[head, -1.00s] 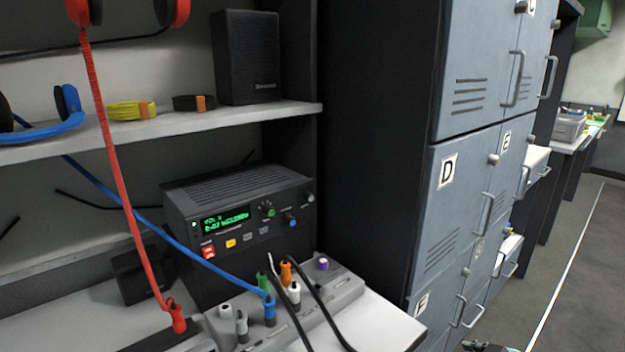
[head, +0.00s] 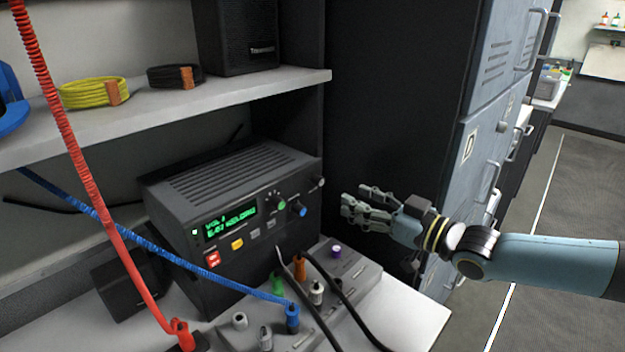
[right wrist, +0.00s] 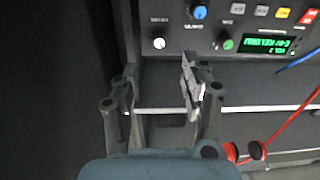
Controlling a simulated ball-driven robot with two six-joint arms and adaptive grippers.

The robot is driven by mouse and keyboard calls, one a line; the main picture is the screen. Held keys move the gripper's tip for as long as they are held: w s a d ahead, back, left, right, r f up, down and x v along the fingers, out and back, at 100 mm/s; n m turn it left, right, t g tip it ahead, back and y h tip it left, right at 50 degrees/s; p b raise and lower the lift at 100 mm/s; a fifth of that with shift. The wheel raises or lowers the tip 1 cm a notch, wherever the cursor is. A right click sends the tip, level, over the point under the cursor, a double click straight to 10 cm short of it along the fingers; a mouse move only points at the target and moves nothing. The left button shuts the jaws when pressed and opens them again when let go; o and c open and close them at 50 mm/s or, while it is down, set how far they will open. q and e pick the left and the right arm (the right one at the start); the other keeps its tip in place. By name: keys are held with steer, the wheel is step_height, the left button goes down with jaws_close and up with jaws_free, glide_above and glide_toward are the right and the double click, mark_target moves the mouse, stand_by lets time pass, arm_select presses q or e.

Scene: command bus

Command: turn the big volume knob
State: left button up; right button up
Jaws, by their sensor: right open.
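A black radio unit (head: 235,195) stands under the shelf with a lit green display reading VOL on its front. At the right of its front are a dark knob with a green face (head: 281,204), a blue knob (head: 298,209) and a small pale knob (head: 319,183). Their labels are too small to read, so I cannot tell which is the volume knob. My right gripper (head: 356,207) is open and empty, just right of the radio front. In the right wrist view the pale knob (right wrist: 159,43) lies beyond the gap between my open fingers (right wrist: 160,90). My left gripper is not in view.
A grey jack panel (head: 340,262) with several coloured plugs and cables sits in front of the radio. Red and blue cords (head: 90,210) cross at the left. A shelf (head: 190,108) is above. Grey lockers (head: 480,170) stand to the right behind my arm.

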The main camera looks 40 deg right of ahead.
mark_target(322, 182)
steer(key=w, duration=0.1)
steer(key=w+b, duration=0.1)
steer(key=w, duration=0.2)
steer(key=shift+w+a, duration=0.25)
steer(key=shift+w, duration=0.1)
steer(key=w, duration=0.1)
steer(key=w+b, duration=0.1)
steer(key=w, duration=0.1)
steer(key=shift+a+f, duration=0.1)
steer(key=shift+a, duration=0.1)
steer(key=shift+w, duration=0.8)
steer(key=shift+c, duration=0.2)
steer(key=c, duration=0.5)
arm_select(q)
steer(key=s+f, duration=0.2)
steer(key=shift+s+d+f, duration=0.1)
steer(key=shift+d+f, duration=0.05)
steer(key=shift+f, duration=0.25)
arm_select(e)
jaws_close()
